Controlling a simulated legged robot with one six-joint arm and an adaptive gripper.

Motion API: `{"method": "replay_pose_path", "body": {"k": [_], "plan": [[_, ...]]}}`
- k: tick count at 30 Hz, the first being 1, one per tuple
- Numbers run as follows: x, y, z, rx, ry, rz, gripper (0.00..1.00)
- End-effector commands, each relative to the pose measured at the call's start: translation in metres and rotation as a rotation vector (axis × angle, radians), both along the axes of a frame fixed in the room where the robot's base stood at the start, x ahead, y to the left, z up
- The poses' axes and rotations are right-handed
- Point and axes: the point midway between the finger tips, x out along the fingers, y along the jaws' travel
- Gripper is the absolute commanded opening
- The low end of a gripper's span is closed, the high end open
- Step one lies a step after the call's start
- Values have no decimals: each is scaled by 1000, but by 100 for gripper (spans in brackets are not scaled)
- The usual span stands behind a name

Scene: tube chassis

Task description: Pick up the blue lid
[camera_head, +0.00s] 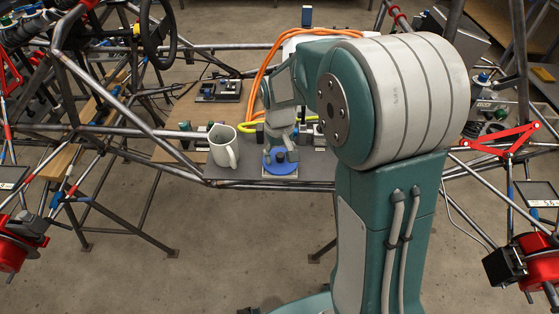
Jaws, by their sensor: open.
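The blue lid (274,168) is a round blue disc near the front edge of the dark board on the tube chassis. It sits on a small pale base, and dark parts show at its middle. My gripper (282,151) hangs down directly over the lid, with its dark fingers open close to the middle of the lid. At this size I cannot tell whether the fingers touch it. My arm hides part of the area behind and to the right.
A white mug (221,150) stands just left of the lid. An orange cable (258,70) loops behind my gripper.

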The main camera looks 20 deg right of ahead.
Motion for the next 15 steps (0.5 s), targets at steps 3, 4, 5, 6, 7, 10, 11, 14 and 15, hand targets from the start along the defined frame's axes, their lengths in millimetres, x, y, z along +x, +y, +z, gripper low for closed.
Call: {"method": "replay_pose_path", "body": {"k": [3, 4, 5, 6, 7, 10, 11, 14, 15], "plan": [[0, 0, -2, 0, -1, 0, 70], [0, 0, -2, 0, -2, 0, 70], [0, 0, -2, 0, -2, 0, 70], [0, 0, -2, 0, -1, 0, 70], [0, 0, -2, 0, -1, 0, 70], [0, 0, -2, 0, -1, 0, 30], [0, 0, -2, 0, -1, 0, 17], [0, 0, -3, 0, 0, 0, 0], [0, 0, -3, 0, 0, 0, 0]]}}
